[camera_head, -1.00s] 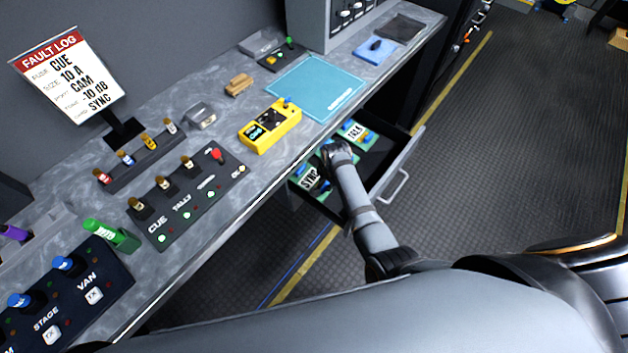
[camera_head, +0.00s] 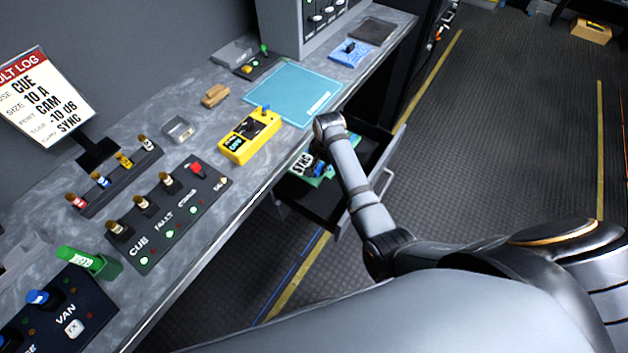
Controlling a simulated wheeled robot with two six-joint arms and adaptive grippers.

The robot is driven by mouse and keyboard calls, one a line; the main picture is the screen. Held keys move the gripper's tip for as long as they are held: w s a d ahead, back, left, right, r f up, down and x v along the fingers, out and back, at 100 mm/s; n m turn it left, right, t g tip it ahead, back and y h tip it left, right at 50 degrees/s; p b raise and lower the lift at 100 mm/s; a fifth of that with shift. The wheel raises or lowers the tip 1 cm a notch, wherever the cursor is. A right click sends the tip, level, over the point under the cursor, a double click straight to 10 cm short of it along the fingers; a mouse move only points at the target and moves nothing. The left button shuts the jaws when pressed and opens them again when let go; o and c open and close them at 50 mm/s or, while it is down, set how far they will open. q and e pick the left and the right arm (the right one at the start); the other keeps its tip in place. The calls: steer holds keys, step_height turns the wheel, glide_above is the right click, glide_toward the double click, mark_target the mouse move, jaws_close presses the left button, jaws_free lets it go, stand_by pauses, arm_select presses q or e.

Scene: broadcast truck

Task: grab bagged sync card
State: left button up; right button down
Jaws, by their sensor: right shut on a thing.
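The sync card (camera_head: 303,162), a green board with a white label reading SYNC, is at the open drawer (camera_head: 340,225) under the bench. My right arm reaches over the drawer from the lower right. My right gripper (camera_head: 318,168) points down and is shut on the sync card, holding it at the drawer's left side. The wrist hides most of the fingers and part of the card. I cannot make out the clear bag. Another green card (camera_head: 369,150) lies in the drawer, partly behind my arm. My left gripper is not in view.
The bench (camera_head: 225,200) runs along the left above the drawer. It holds a yellow tester (camera_head: 249,136), a teal mat (camera_head: 292,94), a switch panel (camera_head: 168,213) and a fault log sign (camera_head: 45,105) listing SYNC.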

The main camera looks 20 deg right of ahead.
steer(key=w+d+b, duration=0.4)
steer(key=w+d, duration=0.5)
steer(key=shift+d, duration=0.2)
